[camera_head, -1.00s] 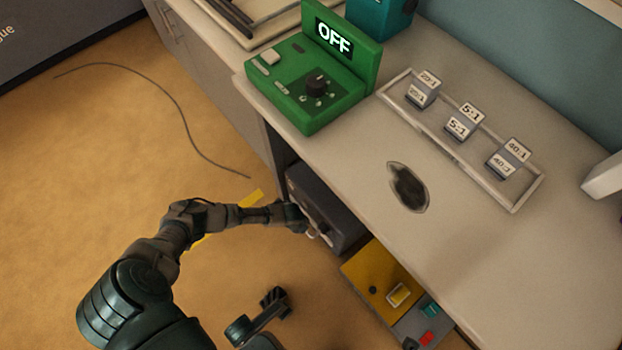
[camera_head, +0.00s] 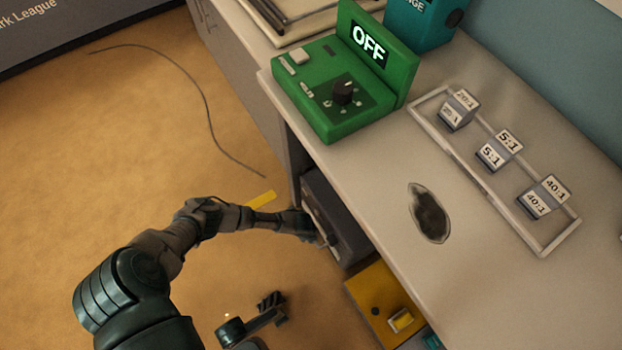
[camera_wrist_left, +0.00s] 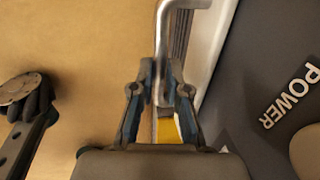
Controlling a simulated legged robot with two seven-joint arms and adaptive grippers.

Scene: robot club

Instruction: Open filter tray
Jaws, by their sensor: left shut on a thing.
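A dark grey box (camera_head: 345,228) stands under the table, beside its left edge. Its front faces left, toward my left arm. In the left wrist view its dark panel (camera_wrist_left: 250,75) bears the word POWER. A light metal handle (camera_wrist_left: 166,50) runs along the box's front there. My left gripper (camera_wrist_left: 162,95) is shut on the handle, with a finger on each side of it. In the head view my left gripper (camera_head: 318,232) is small and partly hidden at the box's front. Whether the tray has come out of the box is hard to tell.
A green unit (camera_head: 345,85) reading OFF stands on the table (camera_head: 370,175). A white rack (camera_head: 462,160) holds several labelled blocks. The tabletop has a dark-edged hole (camera_head: 430,213). A yellow box (camera_head: 385,305) is below the table. Open floor (camera_head: 100,170) lies left.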

